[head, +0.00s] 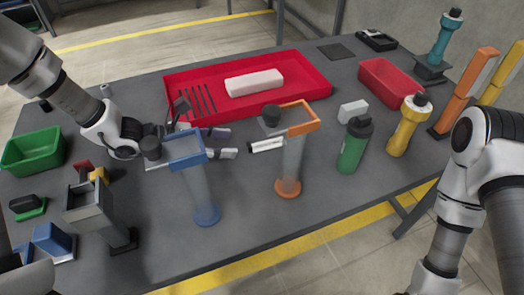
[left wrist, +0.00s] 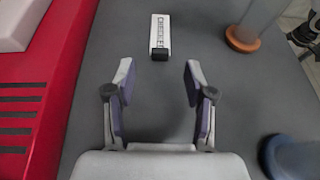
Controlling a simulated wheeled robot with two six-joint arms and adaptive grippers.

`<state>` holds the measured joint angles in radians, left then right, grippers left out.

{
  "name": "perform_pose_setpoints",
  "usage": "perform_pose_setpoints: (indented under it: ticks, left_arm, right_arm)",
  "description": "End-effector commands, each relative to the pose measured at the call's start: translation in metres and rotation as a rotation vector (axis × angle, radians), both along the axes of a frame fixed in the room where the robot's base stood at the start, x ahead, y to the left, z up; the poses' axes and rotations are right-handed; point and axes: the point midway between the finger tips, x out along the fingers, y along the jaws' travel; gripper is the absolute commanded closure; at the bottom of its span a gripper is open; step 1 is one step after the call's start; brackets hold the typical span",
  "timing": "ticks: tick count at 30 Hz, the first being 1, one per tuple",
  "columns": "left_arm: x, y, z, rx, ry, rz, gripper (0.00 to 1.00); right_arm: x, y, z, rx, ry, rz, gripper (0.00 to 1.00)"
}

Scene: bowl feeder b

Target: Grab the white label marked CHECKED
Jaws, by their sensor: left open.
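The white label (head: 267,145) lies on the grey table, just left of the orange-rimmed stand. In the left wrist view the label (left wrist: 159,32) reads CHECKED and has a dark block at its near end. My left gripper (left wrist: 159,70) is open and empty, with the label straight ahead of its fingertips, roughly centred and apart from them. In the head view the left gripper (head: 229,143) reaches in from the left behind the blue-rimmed stand, which hides part of it. My right arm shows at the right; its gripper is out of view.
The blue-rimmed stand (head: 203,190) and orange-rimmed stand (head: 291,160) rise close to the left gripper and label. A red tray (head: 215,112) with a white block (head: 254,83) lies behind. Green (head: 352,150) and yellow (head: 402,132) bottles stand to the right.

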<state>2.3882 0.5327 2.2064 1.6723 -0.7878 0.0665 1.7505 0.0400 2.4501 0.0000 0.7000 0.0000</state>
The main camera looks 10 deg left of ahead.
Motion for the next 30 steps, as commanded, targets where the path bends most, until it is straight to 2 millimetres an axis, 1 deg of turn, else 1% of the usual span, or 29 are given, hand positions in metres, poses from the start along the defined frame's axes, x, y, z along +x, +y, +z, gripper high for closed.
perform_pose_setpoints:
  ticks: [5, 10, 13, 18, 19, 21, 22, 23, 30]
  left_arm:
    - [0.009, -0.017, -0.011, 0.004, 0.002, -0.004, 0.46]
    - [0.022, -0.038, -0.022, 0.003, 0.000, -0.004, 0.46]
    - [0.026, -0.043, -0.024, 0.001, 0.000, 0.000, 0.46]
    - [0.026, -0.043, -0.023, -0.001, -0.001, 0.001, 0.46]
    - [0.026, -0.043, -0.023, -0.001, -0.001, 0.001, 0.53]
    - [0.026, -0.043, -0.023, -0.001, -0.001, 0.001, 0.73]
    - [0.026, -0.043, -0.023, -0.001, -0.001, 0.001, 0.81]
    - [0.026, -0.043, -0.023, -0.001, -0.001, 0.001, 0.85]
    - [0.026, -0.043, -0.023, 0.000, 0.000, 0.000, 0.89]
  right_arm:
    - [0.000, 0.000, -0.002, 0.000, 0.000, 0.000, 0.16]
    - [0.000, 0.000, -0.003, 0.000, 0.000, 0.000, 0.16]
    - [0.000, 0.000, -0.003, 0.000, 0.000, 0.000, 0.16]
    - [0.000, 0.000, -0.003, 0.000, 0.000, 0.000, 0.16]
    - [0.000, 0.000, -0.003, 0.000, 0.000, 0.000, 0.16]
    - [0.000, 0.000, -0.003, 0.000, 0.000, 0.000, 0.16]
    - [0.000, 0.000, -0.003, 0.000, 0.000, 0.000, 0.16]
    - [0.000, 0.000, -0.003, 0.000, 0.000, 0.000, 0.16]
    - [0.000, 0.000, -0.003, 0.000, 0.000, 0.000, 0.16]
